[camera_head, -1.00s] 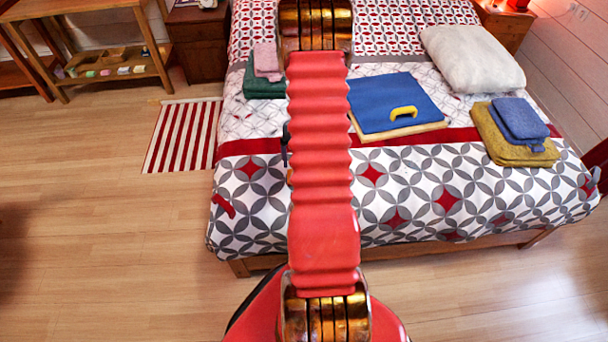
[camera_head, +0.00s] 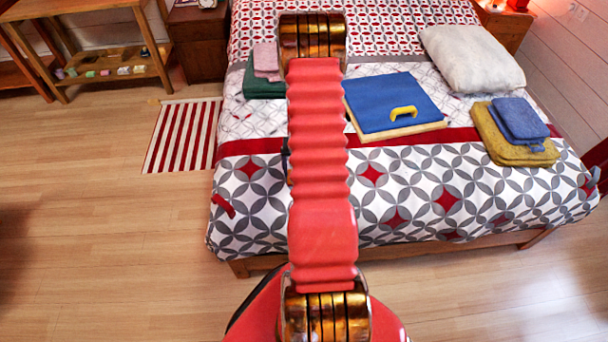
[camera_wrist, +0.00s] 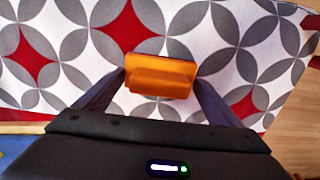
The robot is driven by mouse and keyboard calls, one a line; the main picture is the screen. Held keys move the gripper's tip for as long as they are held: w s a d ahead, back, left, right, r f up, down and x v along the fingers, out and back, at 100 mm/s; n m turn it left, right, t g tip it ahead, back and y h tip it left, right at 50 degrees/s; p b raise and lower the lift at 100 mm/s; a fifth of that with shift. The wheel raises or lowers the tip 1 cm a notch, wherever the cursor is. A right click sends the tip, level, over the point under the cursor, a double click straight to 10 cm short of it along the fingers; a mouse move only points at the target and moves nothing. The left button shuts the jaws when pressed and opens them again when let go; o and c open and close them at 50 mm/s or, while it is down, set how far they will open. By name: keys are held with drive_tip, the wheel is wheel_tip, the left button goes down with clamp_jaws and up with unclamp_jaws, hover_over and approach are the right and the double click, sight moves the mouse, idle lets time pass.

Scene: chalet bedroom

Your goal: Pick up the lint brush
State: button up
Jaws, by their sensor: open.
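An orange block with a raised ridge, which I take to be the lint brush (camera_wrist: 160,76), lies on the patterned bedspread in the wrist view. My gripper (camera_wrist: 160,80) is open, with one dark finger at each side of the orange block. I cannot tell whether the fingers touch it. In the head view my red arm reaches over the bed and hides the gripper and most of the area around the brush.
The bed (camera_head: 400,215) has a blue folded cloth (camera_head: 385,103) with a yellow handle-like thing (camera_head: 403,112) on it. Blue and mustard cloths (camera_head: 515,150), a white pillow (camera_head: 473,58) and green and pink cloths (camera_head: 264,85) lie around.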

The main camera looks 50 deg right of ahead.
drive_tip(key=shift+c, duration=0.3)
drive_tip(key=c, duration=1.1)
drive_tip(key=shift+r, duration=0.1)
wheel_tip(320, 180, up, 10)
drive_tip(key=shift+f, duration=0.1)
idle(0.4)
